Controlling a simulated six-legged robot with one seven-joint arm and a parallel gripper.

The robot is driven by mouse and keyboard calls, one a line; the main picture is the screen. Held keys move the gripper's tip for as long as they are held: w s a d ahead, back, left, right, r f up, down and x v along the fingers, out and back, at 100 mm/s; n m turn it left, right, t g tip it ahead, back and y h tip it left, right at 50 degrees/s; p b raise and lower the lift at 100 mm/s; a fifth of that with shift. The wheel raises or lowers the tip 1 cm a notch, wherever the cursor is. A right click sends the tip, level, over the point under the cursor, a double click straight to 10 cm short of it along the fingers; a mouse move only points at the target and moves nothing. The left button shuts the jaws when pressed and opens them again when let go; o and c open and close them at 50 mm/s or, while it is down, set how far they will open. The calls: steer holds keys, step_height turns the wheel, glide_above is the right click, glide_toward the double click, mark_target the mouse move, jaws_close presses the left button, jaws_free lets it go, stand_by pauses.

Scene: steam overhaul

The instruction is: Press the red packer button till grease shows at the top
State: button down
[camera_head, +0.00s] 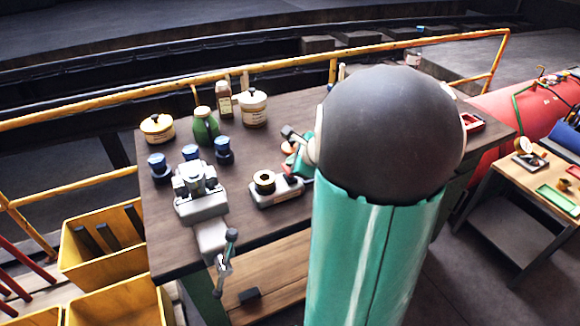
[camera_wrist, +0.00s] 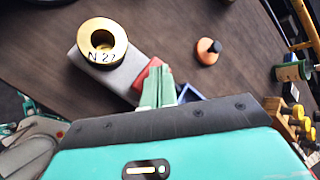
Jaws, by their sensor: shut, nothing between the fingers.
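The packer is a grey block (camera_head: 277,194) on the bench, with a brass ring (camera_head: 265,181) on top. In the wrist view the brass ring (camera_wrist: 101,42) carries the marking "N 27" and has a dark opening, with no grease that I can make out. The red button (camera_wrist: 152,74) is at the end of the grey block nearest my gripper. My gripper (camera_wrist: 158,88) is shut and empty, its green fingertips right at the red button and partly covering it. I cannot tell whether they touch or press it. In the head view my arm hides most of the gripper.
An orange-and-black knob (camera_wrist: 207,50) lies on the bench beyond the gripper. A grey vise (camera_head: 201,200), blue-capped jars (camera_head: 224,152), a green bottle (camera_head: 205,126) and tins (camera_head: 252,108) stand left and behind. A yellow rail (camera_head: 150,92) runs behind the bench.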

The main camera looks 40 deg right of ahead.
steer(key=shift+f, duration=0.75)
stand_by(0.5)
steer(key=shift+r, duration=1.5)
steer(key=shift+r, duration=2.5)
stand_by(0.5)
step_height(320, 180, up, 4)
steer(key=shift+f, duration=0.1)
stand_by(0.4)
